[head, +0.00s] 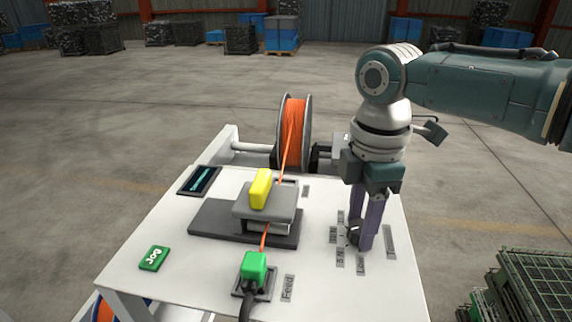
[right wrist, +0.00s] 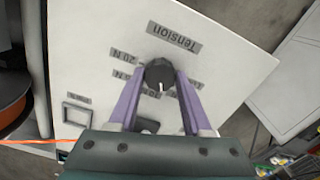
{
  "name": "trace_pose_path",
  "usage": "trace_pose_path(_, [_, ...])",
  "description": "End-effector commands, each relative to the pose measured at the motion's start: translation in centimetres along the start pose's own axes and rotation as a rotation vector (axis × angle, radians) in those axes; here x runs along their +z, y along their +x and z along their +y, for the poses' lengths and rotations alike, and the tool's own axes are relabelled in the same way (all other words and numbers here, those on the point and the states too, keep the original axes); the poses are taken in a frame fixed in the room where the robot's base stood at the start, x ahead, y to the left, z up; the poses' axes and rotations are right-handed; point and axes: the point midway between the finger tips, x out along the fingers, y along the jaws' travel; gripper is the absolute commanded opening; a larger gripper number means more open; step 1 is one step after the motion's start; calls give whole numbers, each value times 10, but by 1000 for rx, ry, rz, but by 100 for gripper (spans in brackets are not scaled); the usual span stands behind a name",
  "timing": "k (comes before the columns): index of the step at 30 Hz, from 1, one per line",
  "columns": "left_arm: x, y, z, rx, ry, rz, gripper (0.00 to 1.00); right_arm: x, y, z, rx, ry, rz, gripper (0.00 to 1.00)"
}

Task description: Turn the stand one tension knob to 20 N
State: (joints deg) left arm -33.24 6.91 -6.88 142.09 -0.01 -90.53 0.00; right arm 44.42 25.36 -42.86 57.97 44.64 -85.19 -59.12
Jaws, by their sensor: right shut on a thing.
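The tension knob (right wrist: 160,73) is a round black dial on the white panel. In the right wrist view its white pointer mark faces the bottom of the picture, away from the Tension label (right wrist: 175,39). Other scale labels are partly hidden by the fingers. My right gripper (right wrist: 159,82) is shut on the knob, one purple finger on each side. In the head view the right gripper (head: 361,240) points down and covers part of the knob. My left gripper is out of view.
The white table (head: 200,268) carries a green Jog button (head: 154,258), a dark display (head: 200,180), a grey block with a yellow handle (head: 261,188) and a green plug-like part (head: 254,268). An orange wire spool (head: 293,132) stands behind. Green mesh crates (head: 530,285) stand at the right.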

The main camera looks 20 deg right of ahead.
Motion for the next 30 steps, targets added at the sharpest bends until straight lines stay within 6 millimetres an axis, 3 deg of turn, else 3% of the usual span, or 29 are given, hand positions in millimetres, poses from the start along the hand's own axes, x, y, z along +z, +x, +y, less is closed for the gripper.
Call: trace_pose_path(30, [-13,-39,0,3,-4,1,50,0,-2,0,-6,964,0,0])
